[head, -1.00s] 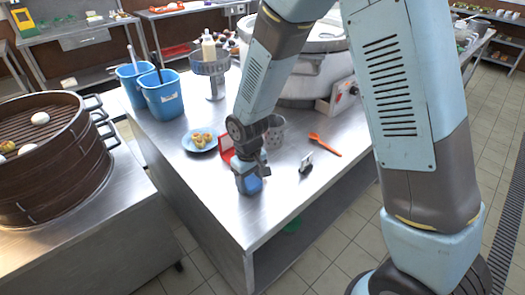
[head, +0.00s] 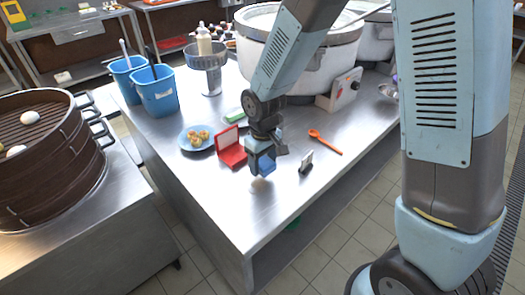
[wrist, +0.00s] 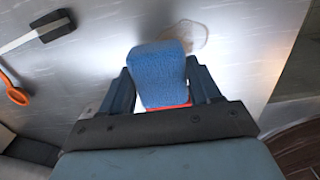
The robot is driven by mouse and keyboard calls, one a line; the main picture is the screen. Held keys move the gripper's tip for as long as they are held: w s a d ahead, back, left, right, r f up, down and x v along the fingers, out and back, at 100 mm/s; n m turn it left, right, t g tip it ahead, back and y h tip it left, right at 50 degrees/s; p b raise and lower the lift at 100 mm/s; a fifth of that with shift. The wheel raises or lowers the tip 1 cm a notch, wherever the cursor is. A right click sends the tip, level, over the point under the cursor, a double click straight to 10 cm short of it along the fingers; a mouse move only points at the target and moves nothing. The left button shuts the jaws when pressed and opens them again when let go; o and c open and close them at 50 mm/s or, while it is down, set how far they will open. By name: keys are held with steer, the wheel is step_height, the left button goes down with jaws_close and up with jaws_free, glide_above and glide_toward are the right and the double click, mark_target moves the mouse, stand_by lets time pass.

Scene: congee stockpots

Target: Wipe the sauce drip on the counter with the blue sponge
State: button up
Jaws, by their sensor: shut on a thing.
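My gripper (wrist: 160,85) is shut on the blue sponge (wrist: 160,72), which sticks out beyond the fingers. In the head view the sponge (head: 264,164) hangs beneath the gripper, seemingly a little above the steel counter (head: 225,205). The sauce drip (wrist: 192,36) is a pale beige patch on the counter in the wrist view, just beyond the sponge's tip and to its right. The sponge partly overlaps it in the picture. In the head view a faint pale patch (head: 261,184) shows just below the sponge. A red strip shows between the fingers; I cannot tell what it is.
A red open box (head: 231,152) and a blue plate of food (head: 196,138) stand left of the gripper. A small black-and-white item (head: 306,162) and an orange spoon (head: 325,142) lie to the right. Large pots stand behind. The counter's front corner is clear.

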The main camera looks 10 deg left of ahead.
steer(key=shift+r, duration=2)
